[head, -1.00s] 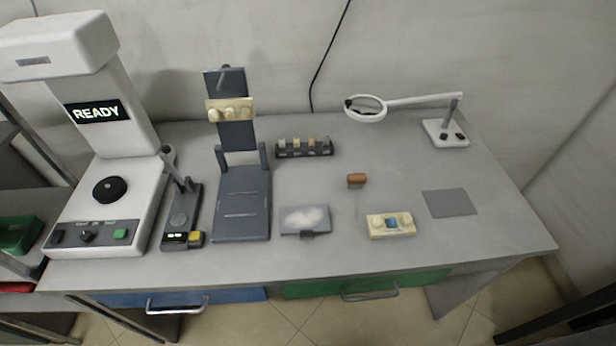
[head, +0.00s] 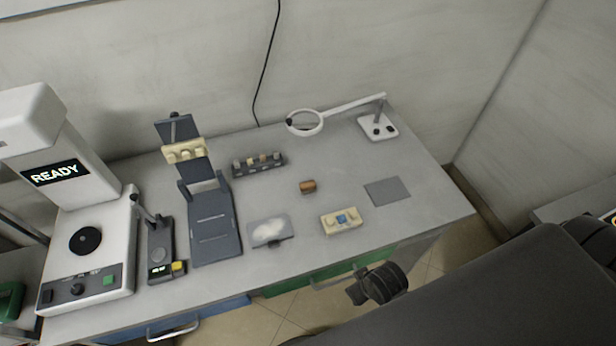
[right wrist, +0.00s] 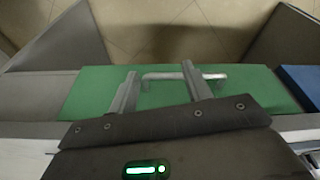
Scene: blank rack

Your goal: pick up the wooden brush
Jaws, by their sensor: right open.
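The wooden brush (head: 307,187) is a small brown block-like piece lying on the grey bench top, right of the middle. My right gripper (right wrist: 160,75) is open in the right wrist view, with nothing between its two fingers. It points towards the green drawer front, and the drawer's handle shows beyond the fingertips. The brush is not in the right wrist view. In the head view my dark right arm comes in from the lower right, in front of the bench and apart from the brush. My left gripper is not in view.
Around the brush are a cream box with a blue centre (head: 341,221), a grey mat (head: 387,190), a tray with white powder (head: 269,231), a small rack (head: 258,165) and a magnifier lamp (head: 376,126). The green drawer's handle (right wrist: 184,76) juts out at the bench front.

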